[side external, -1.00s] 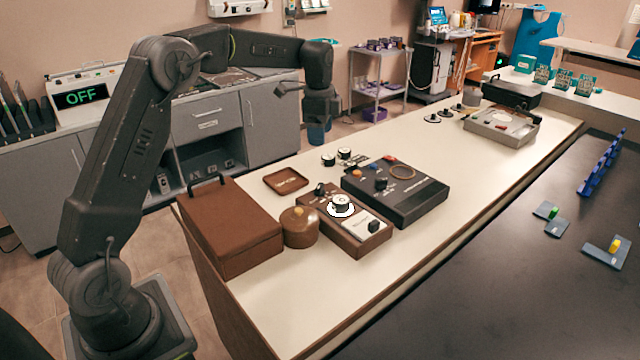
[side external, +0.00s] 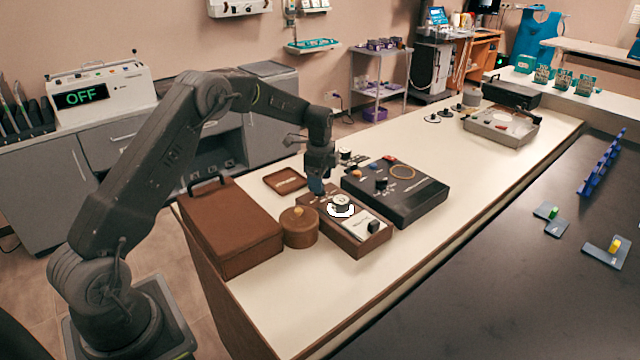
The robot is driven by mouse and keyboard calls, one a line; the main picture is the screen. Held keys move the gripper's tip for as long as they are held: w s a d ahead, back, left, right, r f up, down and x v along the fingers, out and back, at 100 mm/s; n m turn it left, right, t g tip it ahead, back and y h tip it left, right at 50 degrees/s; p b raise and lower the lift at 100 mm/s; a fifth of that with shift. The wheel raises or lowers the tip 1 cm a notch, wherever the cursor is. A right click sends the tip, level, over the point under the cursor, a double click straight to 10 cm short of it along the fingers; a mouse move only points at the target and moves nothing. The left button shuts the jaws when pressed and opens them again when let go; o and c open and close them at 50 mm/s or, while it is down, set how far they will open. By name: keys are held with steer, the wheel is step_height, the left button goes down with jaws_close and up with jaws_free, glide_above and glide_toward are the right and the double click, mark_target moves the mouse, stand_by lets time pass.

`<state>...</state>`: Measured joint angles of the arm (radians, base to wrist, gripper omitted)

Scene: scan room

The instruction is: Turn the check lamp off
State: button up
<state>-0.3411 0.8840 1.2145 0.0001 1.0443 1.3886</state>
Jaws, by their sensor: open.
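A brown box (side external: 352,244) stands on the cream bench top and carries several controls. On it is a round, bright white part with a dark middle (side external: 341,210); I cannot tell if this is the check lamp or a dial. A black block-like control (side external: 374,226) sits by a white label at its near right end. My gripper (side external: 317,188) points down with its bluish fingertips at the far left end of the brown box, over the small dark knob there, which it hides. It is open; I cannot tell whether it touches the knob.
A black panel box (side external: 415,202) with knobs stands close on the right. A round brown pot (side external: 299,228) and a brown case (side external: 228,230) stand on the left, a small brown tray (side external: 272,184) behind. A white device (side external: 125,93) at the back left reads OFF.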

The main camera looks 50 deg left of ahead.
steer(key=shift+f, duration=0.9)
steer(key=c, duration=0.9)
